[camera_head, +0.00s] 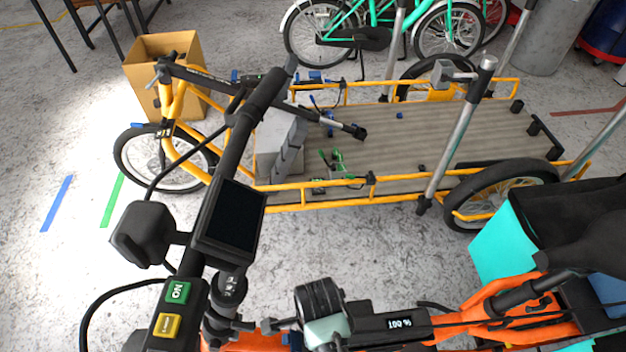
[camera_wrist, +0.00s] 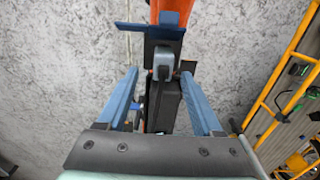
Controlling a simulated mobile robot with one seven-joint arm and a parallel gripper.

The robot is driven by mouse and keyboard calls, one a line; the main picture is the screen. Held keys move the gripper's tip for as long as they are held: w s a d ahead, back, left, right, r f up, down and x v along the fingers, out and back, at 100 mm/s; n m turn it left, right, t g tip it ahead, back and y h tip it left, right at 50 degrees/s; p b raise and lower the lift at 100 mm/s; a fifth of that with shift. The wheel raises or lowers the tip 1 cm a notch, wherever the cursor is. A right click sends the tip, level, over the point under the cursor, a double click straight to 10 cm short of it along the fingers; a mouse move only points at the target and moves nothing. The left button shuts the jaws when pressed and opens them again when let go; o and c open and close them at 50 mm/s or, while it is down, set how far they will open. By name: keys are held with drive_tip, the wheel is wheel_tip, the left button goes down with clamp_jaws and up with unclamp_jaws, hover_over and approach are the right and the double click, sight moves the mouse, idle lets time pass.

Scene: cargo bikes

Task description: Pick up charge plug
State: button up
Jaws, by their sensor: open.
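In the wrist view, my gripper (camera_wrist: 159,74) is open, its two blue fingers apart on either side. Between the fingertips shows a small grey-blue rounded piece (camera_wrist: 164,62), which looks like the charge plug. It sits on a black body (camera_wrist: 164,103) below a dark blue plate (camera_wrist: 150,32). Gaps show on both sides of it; I cannot tell how deep it lies between the fingers. In the head view, I cannot make out the plug for sure among the dark parts near the orange bike (camera_head: 513,287).
The orange bike's handlebar with a dark display (camera_head: 231,217) crosses the near left. A black unit with a small lit readout (camera_head: 400,322) is beside the orange frame. A yellow cargo bike (camera_head: 290,207) stands beyond, its flat bed also at the wrist view's right. Concrete floor lies between.

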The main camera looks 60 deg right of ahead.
drive_tip(key=f, duration=0.3)
drive_tip(key=f+b, duration=0.1)
drive_tip(key=f, duration=0.1)
drive_tip(key=shift+w, duration=0.35)
drive_tip(key=shift+r, duration=0.1)
clamp_jaws()
